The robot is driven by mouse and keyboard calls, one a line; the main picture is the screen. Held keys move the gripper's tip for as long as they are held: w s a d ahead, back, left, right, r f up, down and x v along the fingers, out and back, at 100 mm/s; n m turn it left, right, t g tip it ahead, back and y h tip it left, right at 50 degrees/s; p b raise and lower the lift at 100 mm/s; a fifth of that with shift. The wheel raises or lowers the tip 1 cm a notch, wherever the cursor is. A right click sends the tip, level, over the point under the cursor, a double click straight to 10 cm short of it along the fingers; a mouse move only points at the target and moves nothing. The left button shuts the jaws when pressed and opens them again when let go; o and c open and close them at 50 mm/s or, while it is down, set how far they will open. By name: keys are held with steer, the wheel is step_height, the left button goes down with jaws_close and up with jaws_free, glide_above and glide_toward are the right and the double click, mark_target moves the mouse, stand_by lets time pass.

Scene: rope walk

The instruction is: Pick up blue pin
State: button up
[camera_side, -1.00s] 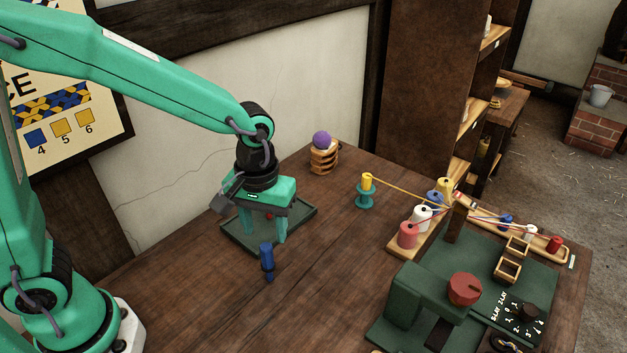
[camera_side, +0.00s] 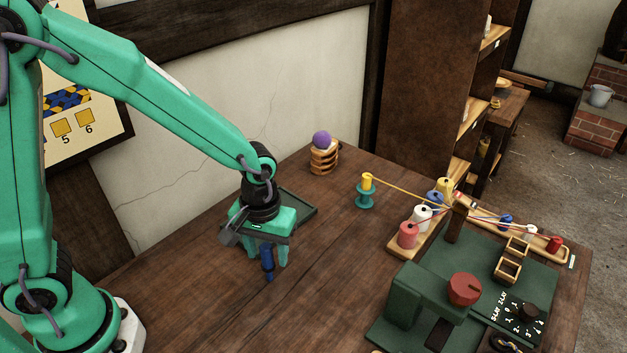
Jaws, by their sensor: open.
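The blue pin (camera_side: 267,262) stands upright on the wooden table in front of the dark green tray. Its top is hidden under my gripper. My gripper (camera_side: 267,262) points down over the pin, with its teal fingers open on either side of it. I cannot tell whether either finger touches the pin.
The dark green tray (camera_side: 301,215) lies just behind my gripper. A yellow pin (camera_side: 367,181) stands in a teal holder to the right, with a yellow strand running to a wooden post. A purple ball (camera_side: 322,139) tops a wooden stand at the back. Bare table (camera_side: 335,270) lies to the right.

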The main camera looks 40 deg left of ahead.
steer(key=shift+f, duration=0.4)
steer(key=shift+c, duration=0.2)
steer(key=c, duration=1)
